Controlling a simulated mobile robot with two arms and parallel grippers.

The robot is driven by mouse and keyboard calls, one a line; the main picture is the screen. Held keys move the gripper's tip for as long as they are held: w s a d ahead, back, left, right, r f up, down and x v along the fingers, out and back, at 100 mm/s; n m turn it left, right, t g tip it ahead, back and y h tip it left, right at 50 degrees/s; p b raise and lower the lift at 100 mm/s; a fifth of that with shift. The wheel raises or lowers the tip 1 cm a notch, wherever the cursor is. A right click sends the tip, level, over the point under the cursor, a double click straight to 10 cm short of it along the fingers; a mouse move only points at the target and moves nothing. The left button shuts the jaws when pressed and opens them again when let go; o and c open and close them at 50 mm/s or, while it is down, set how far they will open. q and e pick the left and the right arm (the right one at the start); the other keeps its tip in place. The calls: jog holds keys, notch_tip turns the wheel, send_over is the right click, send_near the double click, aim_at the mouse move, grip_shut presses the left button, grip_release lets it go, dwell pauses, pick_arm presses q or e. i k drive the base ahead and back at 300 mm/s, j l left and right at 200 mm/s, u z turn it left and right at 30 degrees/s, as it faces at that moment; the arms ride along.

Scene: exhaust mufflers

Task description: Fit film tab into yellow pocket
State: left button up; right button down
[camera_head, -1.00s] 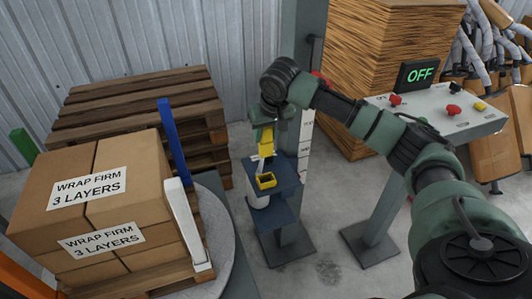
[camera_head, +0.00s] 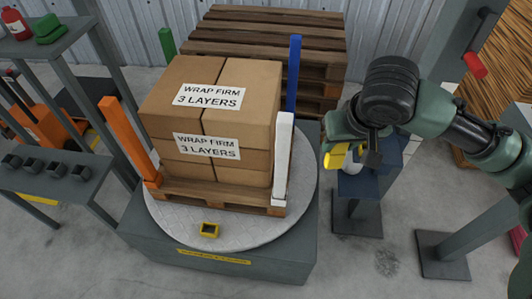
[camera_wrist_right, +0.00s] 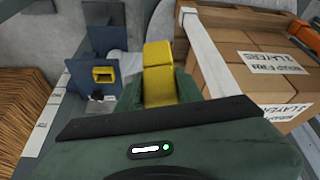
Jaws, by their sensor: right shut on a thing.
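My right gripper (camera_head: 345,152) is shut on the yellow film tab (camera_head: 335,160), at the near-left side of the blue stand (camera_head: 368,184). In the right wrist view the tab (camera_wrist_right: 158,75) sits between the green fingers. A small yellow pocket (camera_head: 209,230) with a dark opening sits on the front rim of the round turntable (camera_head: 180,226), well apart from the tab. Another yellow pocket (camera_wrist_right: 104,75) shows on the blue stand in the wrist view; in the head view my gripper seems to cover it. My left gripper is not in view.
Boxes (camera_head: 215,100) on a pallet fill the turntable, with orange (camera_head: 130,142), blue (camera_head: 293,75) and white (camera_head: 283,158) corner posts. The white post stands between my gripper and the pocket side. A grey shelf rack (camera_head: 60,180) is at left. Pallets (camera_head: 270,35) are stacked behind.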

aim_at(206, 229)
jog(key=k+j, duration=0.1)
jog(key=j, duration=0.55)
jog(key=k+j, duration=0.1)
jog(key=j, duration=0.6)
jog(key=k+j, duration=0.1)
jog(key=j, duration=0.55)
jog(key=k+j, duration=0.1)
jog(key=j, duration=0.6)
